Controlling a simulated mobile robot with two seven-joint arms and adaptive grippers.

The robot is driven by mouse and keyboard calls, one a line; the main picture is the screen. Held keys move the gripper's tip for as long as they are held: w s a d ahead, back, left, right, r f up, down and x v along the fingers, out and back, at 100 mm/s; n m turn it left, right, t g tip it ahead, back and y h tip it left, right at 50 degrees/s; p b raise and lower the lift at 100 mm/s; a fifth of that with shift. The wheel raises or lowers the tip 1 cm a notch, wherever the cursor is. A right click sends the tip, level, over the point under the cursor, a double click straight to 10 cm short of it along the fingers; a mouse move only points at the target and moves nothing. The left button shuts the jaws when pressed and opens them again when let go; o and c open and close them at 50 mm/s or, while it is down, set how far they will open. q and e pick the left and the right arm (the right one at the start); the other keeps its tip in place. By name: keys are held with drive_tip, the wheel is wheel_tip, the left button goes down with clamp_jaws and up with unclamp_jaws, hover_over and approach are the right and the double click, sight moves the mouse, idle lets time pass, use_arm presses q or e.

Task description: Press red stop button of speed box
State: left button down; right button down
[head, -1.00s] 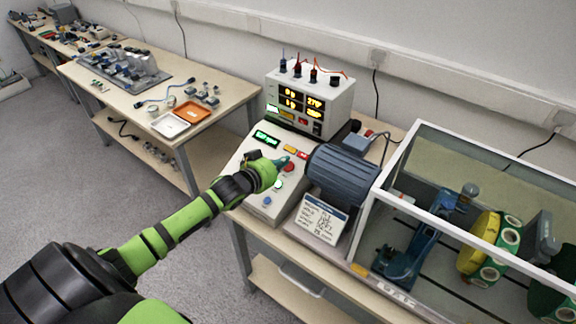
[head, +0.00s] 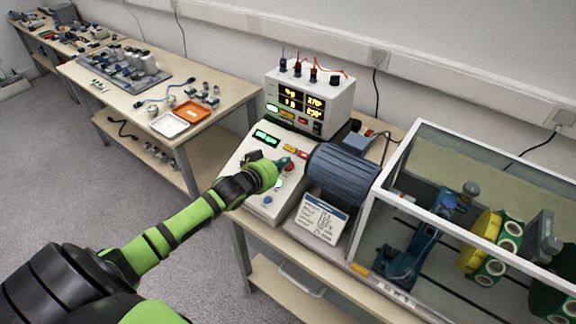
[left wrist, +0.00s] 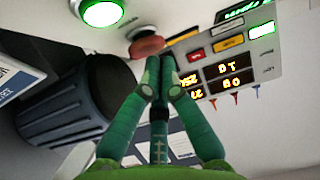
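The speed box (head: 243,167) is a white sloped console with a green lit display, on the bench beside a blue-grey motor. Its red stop button (left wrist: 147,46) shows in the left wrist view as a round red cap, just beyond my fingertips. In the head view my left gripper (head: 284,163) is over the box's panel and mostly covers the red button. In the left wrist view its green fingers (left wrist: 157,68) meet at the tips, shut and empty. I cannot tell whether they touch the button. A lit green button (left wrist: 102,10) is beside it. My right gripper is not in view.
The motor (head: 345,176) stands close right of the box, with a label card (head: 318,218) in front. A power meter (head: 308,100) with lit digits stands behind. A clear-walled enclosure (head: 412,206) holds a yellow-and-green rotor. A side table (head: 120,99) stands left.

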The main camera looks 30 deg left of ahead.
use_arm(q)
drive_tip(key=shift+w+f, duration=0.1)
drive_tip(key=shift+f, duration=0.3)
idle(0.8)
drive_tip(key=shift+s+r+p, duration=0.35)
drive_tip(key=shift+r+p, duration=0.35)
drive_tip(key=shift+p, duration=0.05)
drive_tip(key=shift+r+p, duration=0.4)
drive_tip(key=shift+p, duration=0.1)
drive_tip(key=s+r+p, duration=0.1)
drive_tip(key=r+p, duration=0.1)
drive_tip(key=s+r+p, duration=0.1)
drive_tip(key=p, duration=0.2)
drive_tip(key=shift+a+r, duration=0.1)
drive_tip(key=shift+r, duration=0.3)
